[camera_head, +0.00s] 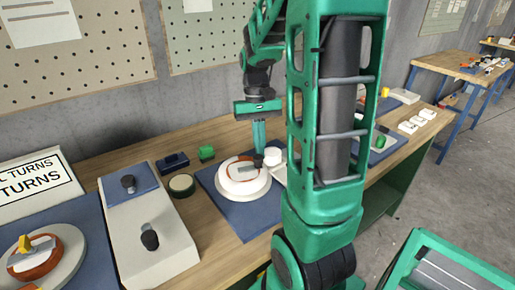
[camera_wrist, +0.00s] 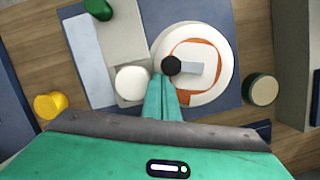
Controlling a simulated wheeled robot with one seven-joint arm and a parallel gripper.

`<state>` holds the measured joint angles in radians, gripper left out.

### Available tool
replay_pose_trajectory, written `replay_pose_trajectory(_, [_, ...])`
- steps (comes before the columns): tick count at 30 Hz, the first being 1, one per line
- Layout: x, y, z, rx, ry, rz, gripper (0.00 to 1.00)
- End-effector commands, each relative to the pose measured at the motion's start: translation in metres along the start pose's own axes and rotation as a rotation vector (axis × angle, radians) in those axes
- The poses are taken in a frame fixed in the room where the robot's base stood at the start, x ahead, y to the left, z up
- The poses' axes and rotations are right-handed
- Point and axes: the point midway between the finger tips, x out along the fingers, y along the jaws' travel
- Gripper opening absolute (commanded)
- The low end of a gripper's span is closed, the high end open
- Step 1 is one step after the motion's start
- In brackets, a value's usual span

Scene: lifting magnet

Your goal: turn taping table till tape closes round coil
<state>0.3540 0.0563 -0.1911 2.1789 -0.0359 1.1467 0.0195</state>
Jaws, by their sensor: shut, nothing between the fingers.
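The taping table is a round white turntable (camera_head: 243,185) on a blue mat, in the middle of the bench. An orange-brown coil (camera_wrist: 187,47) lies on it, and white covers part of the ring in the wrist view. A dark knob (camera_wrist: 171,65) stands near the turntable's edge, with a grey bar beside it. A white cylinder (camera_wrist: 131,83) stands next to the turntable; it also shows in the head view (camera_head: 272,157). My gripper (camera_wrist: 163,80) is shut and empty, its green fingertips pointing down at the dark knob. I cannot tell whether they touch it.
A round tape-like roll (camera_head: 182,185), a green block (camera_head: 206,153) and a dark blue block (camera_head: 174,161) lie left of the turntable. A grey box with knobs (camera_head: 150,238) stands further left. A blue mat (camera_head: 250,222) has clear room in front.

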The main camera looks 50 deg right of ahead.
Motion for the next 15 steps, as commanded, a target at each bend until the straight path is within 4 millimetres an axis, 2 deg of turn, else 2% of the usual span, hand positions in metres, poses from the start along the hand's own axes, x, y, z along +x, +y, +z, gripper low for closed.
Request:
replay_pose_trajectory(9, [-0.003,0.000,0.000,0.001,0.001,0.000,0.00])
replay_pose_trajectory(15, [-0.027,0.000,-0.001,0.000,0.004,0.000,0.00])
